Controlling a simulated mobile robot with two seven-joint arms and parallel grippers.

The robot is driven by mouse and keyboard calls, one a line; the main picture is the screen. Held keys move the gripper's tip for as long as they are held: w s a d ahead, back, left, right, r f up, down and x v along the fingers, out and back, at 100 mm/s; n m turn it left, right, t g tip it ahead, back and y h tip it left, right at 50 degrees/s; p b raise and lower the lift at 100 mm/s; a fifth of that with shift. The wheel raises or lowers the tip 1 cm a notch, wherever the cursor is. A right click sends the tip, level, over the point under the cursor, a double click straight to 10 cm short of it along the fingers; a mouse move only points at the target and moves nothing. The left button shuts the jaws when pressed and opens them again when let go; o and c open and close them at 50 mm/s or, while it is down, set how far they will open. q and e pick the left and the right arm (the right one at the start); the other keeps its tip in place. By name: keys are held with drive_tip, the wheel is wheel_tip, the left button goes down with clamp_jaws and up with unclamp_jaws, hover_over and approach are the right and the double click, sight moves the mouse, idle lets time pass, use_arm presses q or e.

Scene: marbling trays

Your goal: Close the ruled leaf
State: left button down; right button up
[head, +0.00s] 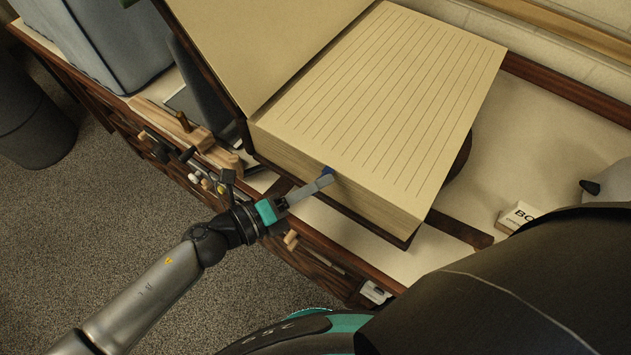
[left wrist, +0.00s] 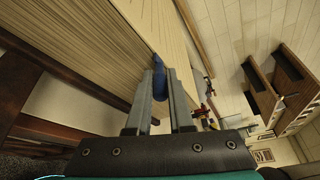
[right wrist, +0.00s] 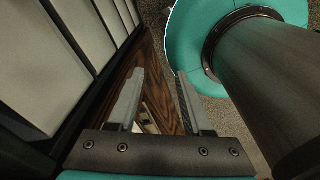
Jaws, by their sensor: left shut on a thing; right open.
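A thick open book lies on a table in the head view. Its ruled leaf (head: 400,95) lies flat on top of the right-hand page block (head: 345,190). A blue tab (head: 327,170) sticks out at the front edge of the leaf. My left gripper (head: 325,181) is at that edge, shut on the tab. In the left wrist view the tab (left wrist: 158,72) shows between the fingertips, beside the page edges. My right gripper (right wrist: 158,76) is open and empty in the right wrist view, in front of a wooden edge.
The book's left page (head: 255,35) stands to the left of the ruled leaf. A wooden block with a peg (head: 190,135) and small tools line the front-left table edge. A small lettered box (head: 517,217) sits right of the book. Bare table shows at right.

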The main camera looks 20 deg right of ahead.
use_arm(q)
drive_tip(key=shift+f, duration=0.25)
drive_tip(key=c, duration=1.1)
unclamp_jaws()
drive_tip(key=o, duration=0.3)
drive_tip(key=shift+r, duration=0.1)
drive_tip(key=shift+a, duration=0.1)
drive_tip(key=b+v, duration=0.1)
drive_tip(key=v, duration=1.4)
